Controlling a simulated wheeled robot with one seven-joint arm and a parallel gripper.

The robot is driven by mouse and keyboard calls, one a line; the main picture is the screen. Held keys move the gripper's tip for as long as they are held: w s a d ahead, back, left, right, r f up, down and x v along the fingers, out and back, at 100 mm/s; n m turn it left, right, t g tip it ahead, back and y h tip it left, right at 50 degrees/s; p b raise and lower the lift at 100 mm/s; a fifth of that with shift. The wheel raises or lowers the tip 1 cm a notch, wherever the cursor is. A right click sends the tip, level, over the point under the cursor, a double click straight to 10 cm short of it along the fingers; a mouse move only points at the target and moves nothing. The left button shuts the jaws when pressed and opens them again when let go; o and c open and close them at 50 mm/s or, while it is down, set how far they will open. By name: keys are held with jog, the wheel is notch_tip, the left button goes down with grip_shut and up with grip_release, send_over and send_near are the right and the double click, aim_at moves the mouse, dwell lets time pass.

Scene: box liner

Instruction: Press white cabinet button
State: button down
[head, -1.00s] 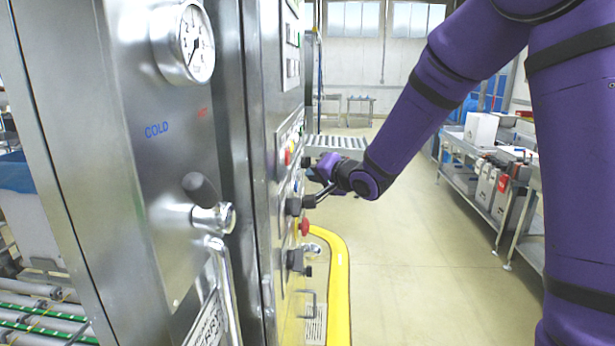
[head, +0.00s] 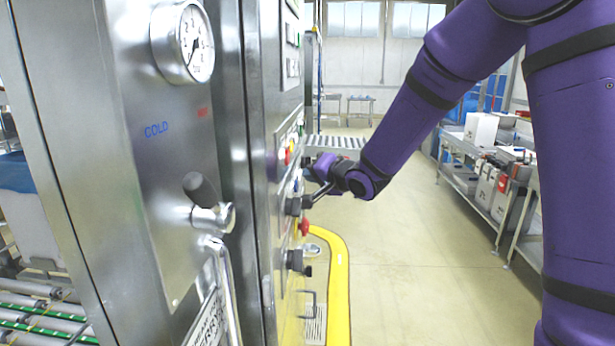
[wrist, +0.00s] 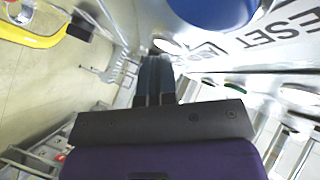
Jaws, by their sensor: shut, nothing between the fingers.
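The steel cabinet (head: 262,90) stands left of centre in the head view, its button panel seen at a steep angle. My gripper (head: 309,168) is close to that panel, and its fingertips are too small and dark there to judge contact. In the wrist view my gripper (wrist: 156,68) has its two dark fingers together and empty, their tips near the panel face. A pale round button (wrist: 168,46) shows just beyond the tips, partly washed out; I cannot tell whether they touch it. A large blue button (wrist: 215,10) lies beside it, near RESET lettering.
A red knob (head: 304,227) and black knobs (head: 294,206) stick out of the cabinet below my gripper. A bench with containers (head: 490,185) stands at the right. The floor between is clear.

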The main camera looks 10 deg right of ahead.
jog(key=shift+d, duration=0.1)
dwell(0.3)
jog(key=shift+s+d, duration=0.25)
jog(key=shift+d, duration=0.35)
jog(key=shift+s+d, duration=0.25)
jog(key=shift+d, duration=0.55)
jog(key=shift+s+d, duration=0.3)
jog(key=shift+d, duration=0.5)
jog(key=shift+s+d, duration=0.25)
jog(key=shift+d, duration=0.55)
